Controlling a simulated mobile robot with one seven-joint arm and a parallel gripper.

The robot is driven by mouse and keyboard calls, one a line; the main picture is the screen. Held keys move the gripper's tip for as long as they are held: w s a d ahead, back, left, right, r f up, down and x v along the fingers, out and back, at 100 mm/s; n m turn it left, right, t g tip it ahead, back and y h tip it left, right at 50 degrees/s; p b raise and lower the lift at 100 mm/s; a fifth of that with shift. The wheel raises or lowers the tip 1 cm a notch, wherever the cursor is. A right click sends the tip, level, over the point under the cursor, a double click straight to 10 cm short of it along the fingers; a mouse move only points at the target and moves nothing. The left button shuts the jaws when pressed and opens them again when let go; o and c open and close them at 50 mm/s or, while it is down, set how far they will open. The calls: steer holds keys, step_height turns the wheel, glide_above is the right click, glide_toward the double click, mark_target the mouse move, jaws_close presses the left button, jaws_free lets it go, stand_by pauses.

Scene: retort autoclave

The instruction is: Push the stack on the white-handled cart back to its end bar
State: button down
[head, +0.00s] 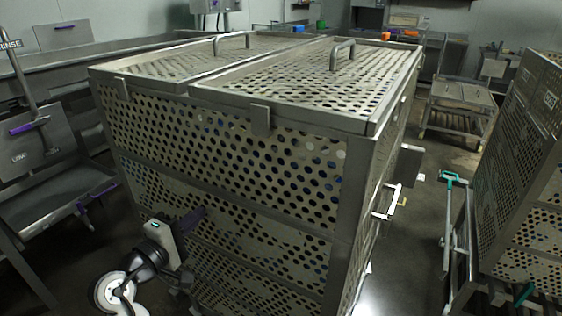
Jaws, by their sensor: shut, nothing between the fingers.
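The stack (230,150) is a large block of perforated metal baskets in the middle of the head view. Two perforated lids (300,85) with bar handles cover its top. A white handle (388,202) shows low at its right side; most of the cart under the stack is hidden. The end bar cannot be made out. My gripper (197,215) is at the lower left, in front of the stack's near face. Its dark purplish fingers are shut and empty, pointing at the perforated wall. I cannot tell whether they touch it.
A cart with a teal handle (452,178) and another perforated stack (525,165) stand at the right. A low metal cart (462,95) is behind. At the left is metal equipment with purple handles (28,127). Dark floor (415,240) is free between the two stacks.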

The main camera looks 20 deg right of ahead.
steer(key=x, duration=0.3)
steer(key=shift+s+d+r, duration=0.1)
steer(key=shift+s+d, duration=0.1)
steer(key=shift+d, duration=0.2)
steer(key=shift+w+d+p, duration=0.15)
steer(key=shift+p, duration=0.15)
steer(key=shift+w+d, duration=0.2)
steer(key=shift+x, duration=0.85)
steer(key=p, duration=0.1)
glide_toward(207, 209)
steer(key=w+d, duration=0.1)
steer(key=w+d+f, duration=0.1)
steer(key=w, duration=0.1)
steer(key=shift+d, duration=0.3)
